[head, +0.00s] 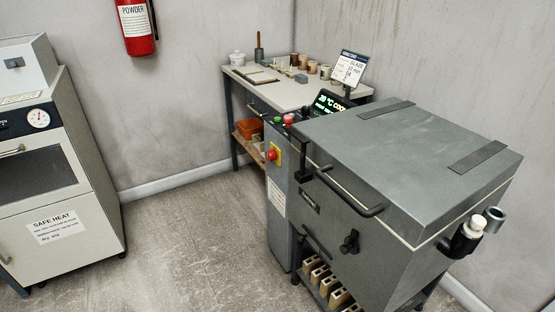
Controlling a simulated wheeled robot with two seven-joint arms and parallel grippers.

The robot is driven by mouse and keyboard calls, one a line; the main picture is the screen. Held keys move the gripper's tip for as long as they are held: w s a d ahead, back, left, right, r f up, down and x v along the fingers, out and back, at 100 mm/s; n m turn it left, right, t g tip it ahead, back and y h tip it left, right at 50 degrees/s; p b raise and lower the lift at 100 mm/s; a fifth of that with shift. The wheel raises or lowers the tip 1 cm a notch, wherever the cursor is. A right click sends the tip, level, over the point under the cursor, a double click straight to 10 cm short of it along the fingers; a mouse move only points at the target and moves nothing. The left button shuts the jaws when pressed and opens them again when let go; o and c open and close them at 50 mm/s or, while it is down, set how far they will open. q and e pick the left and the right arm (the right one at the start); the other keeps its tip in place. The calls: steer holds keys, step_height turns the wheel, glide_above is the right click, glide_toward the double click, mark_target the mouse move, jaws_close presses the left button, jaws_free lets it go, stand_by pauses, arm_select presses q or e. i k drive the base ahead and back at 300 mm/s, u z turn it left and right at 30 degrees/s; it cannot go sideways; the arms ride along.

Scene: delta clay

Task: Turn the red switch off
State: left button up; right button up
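A red rotary switch (271,155) on a yellow plate sits on the front of a narrow grey control cabinet (279,220), beside a large grey kiln (370,200). The switch's exact position is too small to tell. A red button (289,118) and small green ones sit on top of the cabinet, next to a lit display (327,102) with green text. Neither of my grippers is in view.
A worktable (275,94) with pots and tools stands behind the cabinet. A white oven unit (60,190) is at the left. A red extinguisher (137,28) hangs on the wall. The floor (185,245) between oven and kiln is clear. The kiln's handle (350,200) sticks out in front.

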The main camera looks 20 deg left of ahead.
mark_target(271, 155)
steer(key=k, duration=0.6)
steer(key=u, duration=1)
steer(key=i, duration=0.9)
steer(key=u, duration=0.55)
steer(key=i, duration=1.3)
steer(key=z, duration=0.55)
